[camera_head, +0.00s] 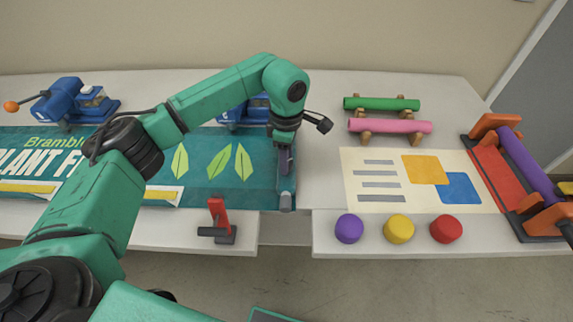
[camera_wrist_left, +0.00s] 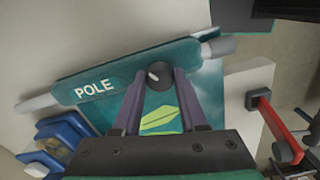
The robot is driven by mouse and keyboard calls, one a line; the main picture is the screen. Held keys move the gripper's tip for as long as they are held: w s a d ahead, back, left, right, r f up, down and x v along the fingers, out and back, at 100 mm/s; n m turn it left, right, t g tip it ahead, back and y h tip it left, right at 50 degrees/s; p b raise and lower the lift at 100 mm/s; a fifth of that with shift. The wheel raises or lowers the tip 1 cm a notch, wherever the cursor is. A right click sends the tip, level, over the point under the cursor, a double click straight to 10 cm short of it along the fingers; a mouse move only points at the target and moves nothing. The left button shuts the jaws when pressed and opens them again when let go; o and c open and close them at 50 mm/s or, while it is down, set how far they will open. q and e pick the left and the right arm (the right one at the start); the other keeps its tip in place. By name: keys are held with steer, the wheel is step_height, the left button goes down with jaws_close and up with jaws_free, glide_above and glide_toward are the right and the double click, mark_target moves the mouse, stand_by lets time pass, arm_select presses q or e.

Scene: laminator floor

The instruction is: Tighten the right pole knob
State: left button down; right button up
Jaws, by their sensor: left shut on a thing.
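The dark round pole knob (camera_wrist_left: 159,75) sits on a teal pole sleeve (camera_wrist_left: 125,81) marked "POLE" in the left wrist view. Grey pole ends stick out at both ends of the sleeve. My left gripper (camera_wrist_left: 159,78) is shut on the knob, one finger on each side. In the head view my left gripper (camera_head: 284,172) points down at the right edge of the teal banner (camera_head: 228,188), and its fingers hide the knob. The grey near end of the pole (camera_head: 286,202) shows below it. My right gripper is not in view.
A red-handled tool (camera_head: 218,218) stands near the front edge, left of a gap between tables. Blue clamps (camera_head: 75,100) stand behind the banner. Right are a printed sheet (camera_head: 390,190), green (camera_head: 380,104) and pink (camera_head: 390,126) rolls, coloured pucks (camera_head: 399,229) and a laminator (camera_head: 487,165).

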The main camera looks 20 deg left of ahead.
arm_select(q)
steer(key=m+b, duration=0.2)
steer(key=m, duration=0.1)
steer(key=shift+m, duration=0.3)
steer(key=shift+m+b, duration=0.6)
steer(key=shift+m, duration=0.8)
steer(key=shift+r, duration=0.1)
steer(key=shift+c, duration=2.2)
jaws_free()
